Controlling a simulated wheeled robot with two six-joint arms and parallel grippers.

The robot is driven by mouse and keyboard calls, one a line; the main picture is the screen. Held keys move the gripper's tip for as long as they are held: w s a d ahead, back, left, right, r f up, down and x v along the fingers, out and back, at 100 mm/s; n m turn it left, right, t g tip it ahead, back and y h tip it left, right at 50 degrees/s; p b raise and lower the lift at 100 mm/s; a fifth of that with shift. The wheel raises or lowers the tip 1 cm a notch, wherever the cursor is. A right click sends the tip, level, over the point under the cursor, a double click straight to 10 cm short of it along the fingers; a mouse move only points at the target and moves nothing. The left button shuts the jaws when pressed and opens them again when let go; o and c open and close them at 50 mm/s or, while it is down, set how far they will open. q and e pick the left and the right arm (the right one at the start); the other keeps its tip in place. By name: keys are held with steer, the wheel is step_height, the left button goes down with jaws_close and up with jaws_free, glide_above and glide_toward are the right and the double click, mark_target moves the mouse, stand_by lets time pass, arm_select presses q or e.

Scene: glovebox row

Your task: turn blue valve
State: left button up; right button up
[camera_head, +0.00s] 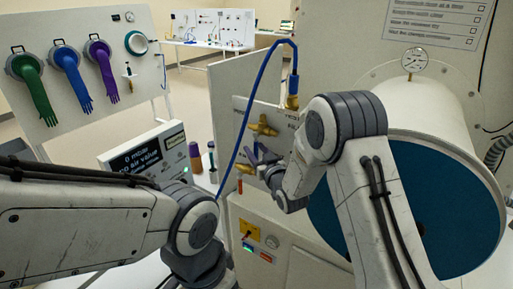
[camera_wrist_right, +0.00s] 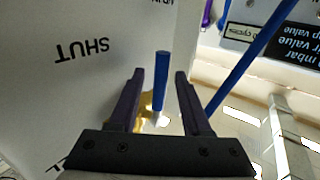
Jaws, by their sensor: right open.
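The blue valve's lever (camera_wrist_right: 161,82) stands upright in the right wrist view, with brass fitting (camera_wrist_right: 147,108) behind its lower end. My right gripper (camera_wrist_right: 159,76) is open, with one dark finger on each side of the lever and gaps showing between. In the head view my right gripper (camera_head: 257,156) is at the valve panel, between an upper brass valve (camera_head: 263,127) and a lower brass valve (camera_head: 245,168). There the blue lever is hard to tell from the gripper's fingers. My left arm comes in from the left; its gripper does not show.
A blue hose (camera_head: 256,88) runs down in front of the panel (camera_head: 240,115). A pressure display (camera_head: 145,157) stands left of it. A big white drum with a blue end (camera_head: 450,205) is on the right. Gloves hang on a board (camera_head: 105,25) behind.

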jaws_close()
stand_by(1.5)
